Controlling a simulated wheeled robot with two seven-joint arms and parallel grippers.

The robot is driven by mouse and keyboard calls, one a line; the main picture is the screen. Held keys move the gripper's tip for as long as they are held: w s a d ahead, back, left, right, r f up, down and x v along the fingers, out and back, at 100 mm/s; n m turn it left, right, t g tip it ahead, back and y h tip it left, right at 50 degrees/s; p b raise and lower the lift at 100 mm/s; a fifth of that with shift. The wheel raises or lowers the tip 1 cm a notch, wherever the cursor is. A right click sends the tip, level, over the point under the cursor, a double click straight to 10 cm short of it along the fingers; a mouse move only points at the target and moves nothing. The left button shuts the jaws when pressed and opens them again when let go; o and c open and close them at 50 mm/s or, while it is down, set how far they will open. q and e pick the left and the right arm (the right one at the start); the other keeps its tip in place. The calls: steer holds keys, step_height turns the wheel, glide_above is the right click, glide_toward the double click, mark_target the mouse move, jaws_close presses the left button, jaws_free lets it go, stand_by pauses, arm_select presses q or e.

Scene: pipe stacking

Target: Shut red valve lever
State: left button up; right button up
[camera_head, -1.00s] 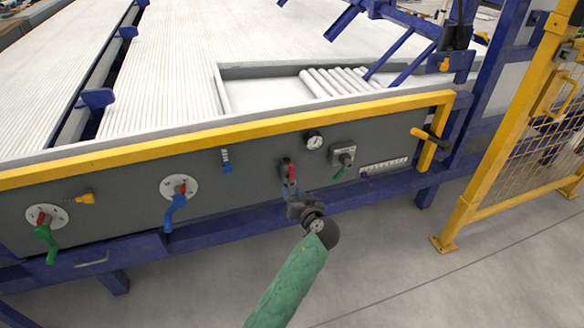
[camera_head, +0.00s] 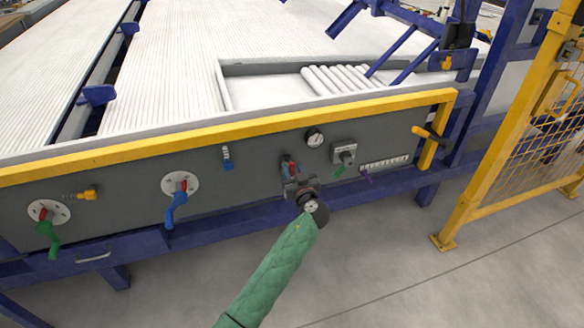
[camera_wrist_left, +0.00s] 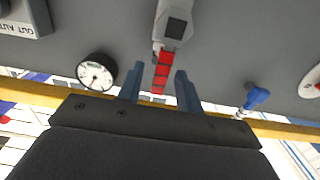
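The red valve lever (camera_head: 291,168) is on the grey panel, partly hidden by my left gripper (camera_head: 289,168) in the head view. In the left wrist view, the red lever (camera_wrist_left: 162,72) comes off a grey valve body (camera_wrist_left: 174,22) and lies between the two blue-grey fingers of my left gripper (camera_wrist_left: 159,86). The fingers are apart, with a visible gap on both sides of the lever, so the gripper is open around it. My right gripper is in neither view.
A round gauge (camera_head: 314,137) and a grey switch box (camera_head: 343,153) sit right of the lever. A small blue fitting (camera_head: 227,158), a blue-handled valve (camera_head: 177,205) and a green-handled valve (camera_head: 48,235) are to the left. A yellow rail (camera_head: 130,153) runs above. The floor in front is clear.

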arm_select(q)
steer(key=shift+w+a, duration=0.25)
steer(key=shift+w, duration=0.4)
jaws_close()
